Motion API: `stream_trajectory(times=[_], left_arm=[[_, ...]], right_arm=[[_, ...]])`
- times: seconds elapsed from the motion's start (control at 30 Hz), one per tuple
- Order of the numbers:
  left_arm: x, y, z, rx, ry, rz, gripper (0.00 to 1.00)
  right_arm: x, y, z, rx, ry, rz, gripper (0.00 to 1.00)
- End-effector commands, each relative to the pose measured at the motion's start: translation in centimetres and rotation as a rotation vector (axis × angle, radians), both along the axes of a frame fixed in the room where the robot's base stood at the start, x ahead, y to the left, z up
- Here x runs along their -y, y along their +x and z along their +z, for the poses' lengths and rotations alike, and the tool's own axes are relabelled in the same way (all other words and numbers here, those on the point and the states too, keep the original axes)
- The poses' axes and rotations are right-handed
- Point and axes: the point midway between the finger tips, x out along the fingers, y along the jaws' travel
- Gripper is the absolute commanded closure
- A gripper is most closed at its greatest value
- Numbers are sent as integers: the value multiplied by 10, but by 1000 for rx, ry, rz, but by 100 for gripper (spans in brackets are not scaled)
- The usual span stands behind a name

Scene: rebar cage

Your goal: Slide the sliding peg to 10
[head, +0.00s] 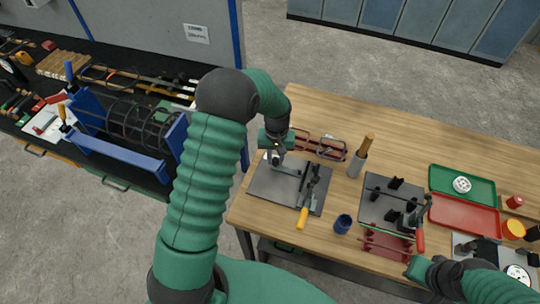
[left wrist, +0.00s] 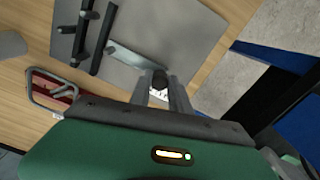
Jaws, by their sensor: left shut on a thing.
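A dark grey plate (head: 258,190) lies on the left part of the wooden table, with black bars and a yellow-handled tool (head: 303,217) on it. A flat grey metal bar (left wrist: 138,56) runs across the plate toward my left gripper. My left gripper (head: 275,157) is over the plate's back left part, pointing down. In the left wrist view its fingers (left wrist: 160,88) are shut on a small dark peg (left wrist: 159,78) at the end of the bar. A white piece with dark marks shows between the fingers; no number is readable. My right gripper (head: 420,267) is at the lower right, its fingers unclear.
A red wire rack (head: 318,144) stands behind the plate. A grey cup with a wooden handle (head: 358,163), a blue cup (head: 343,223) and a second fixture plate (head: 378,203) are to the right. Green (head: 445,178) and red (head: 466,214) trays lie farther right.

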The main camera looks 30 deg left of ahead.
Motion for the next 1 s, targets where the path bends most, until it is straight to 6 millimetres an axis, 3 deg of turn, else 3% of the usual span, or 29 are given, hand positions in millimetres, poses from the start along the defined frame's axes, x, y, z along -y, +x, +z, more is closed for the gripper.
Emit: stream_trajectory(times=[0.2, 0.23, 0.4, 0.77, 0.87, 1.0], left_arm=[[3, 4, 1, 9, -3, 0, 100], [3, 4, 1, 9, -3, 0, 76], [3, 3, 1, 7, -2, 0, 55], [2, 1, 7, 6, -1, 0, 55], [2, 2, 23, 8, 0, 0, 55], [2, 3, 62, 11, 0, -1, 55]], right_arm=[[0, 0, 0, 0, 0, 0, 100], [0, 0, 0, 0, 0, 0, 100], [0, 0, 0, 0, 0, 0, 100], [0, 0, -1, 0, 0, 0, 100], [0, 0, -3, 0, 0, 0, 100], [0, 0, -7, 0, 0, 0, 100]])
